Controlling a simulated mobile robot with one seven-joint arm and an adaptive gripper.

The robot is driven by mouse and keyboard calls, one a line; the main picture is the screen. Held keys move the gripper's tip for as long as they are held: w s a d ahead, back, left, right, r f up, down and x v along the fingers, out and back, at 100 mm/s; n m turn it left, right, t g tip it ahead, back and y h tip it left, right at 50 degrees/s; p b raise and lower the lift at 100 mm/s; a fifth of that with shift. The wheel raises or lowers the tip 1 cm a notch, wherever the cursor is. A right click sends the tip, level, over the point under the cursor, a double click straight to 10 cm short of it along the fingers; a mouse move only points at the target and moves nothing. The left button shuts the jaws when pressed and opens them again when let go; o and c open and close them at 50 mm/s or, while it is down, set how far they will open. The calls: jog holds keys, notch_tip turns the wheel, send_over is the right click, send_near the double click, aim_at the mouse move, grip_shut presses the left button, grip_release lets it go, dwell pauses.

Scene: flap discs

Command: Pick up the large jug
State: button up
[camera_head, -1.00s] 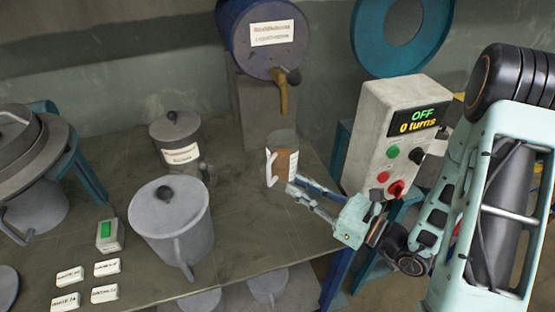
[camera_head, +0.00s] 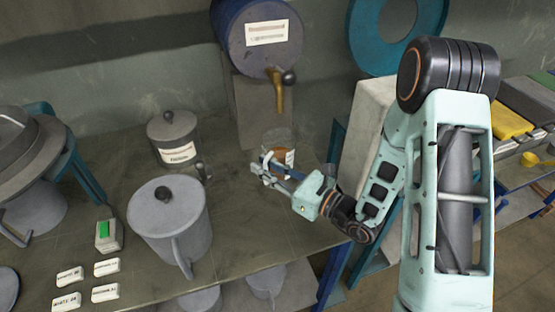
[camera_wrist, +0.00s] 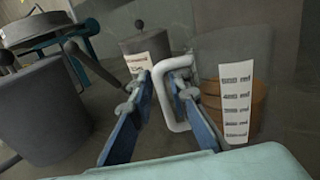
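The jug (camera_head: 279,142) is clear, with amber liquid in its lower part and a white handle. It stands upright on the table below the barrel's tap. In the wrist view the jug (camera_wrist: 238,58) shows its white ml scale at right, and its handle (camera_wrist: 160,98) is in the middle. My gripper (camera_wrist: 160,82) is open, its two blue fingers on either side of the handle's upright bar, the right one inside the handle loop. In the head view my gripper (camera_head: 267,172) covers part of the jug's lower front.
A big grey lidded pot (camera_head: 165,225) and a smaller labelled lidded pot (camera_head: 172,130) stand left of the jug. A control box (camera_head: 368,125) stands at right, partly behind my arm.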

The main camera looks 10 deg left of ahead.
jog(key=shift+c, duration=0.3)
grip_shut()
jog(key=shift+r, duration=0.1)
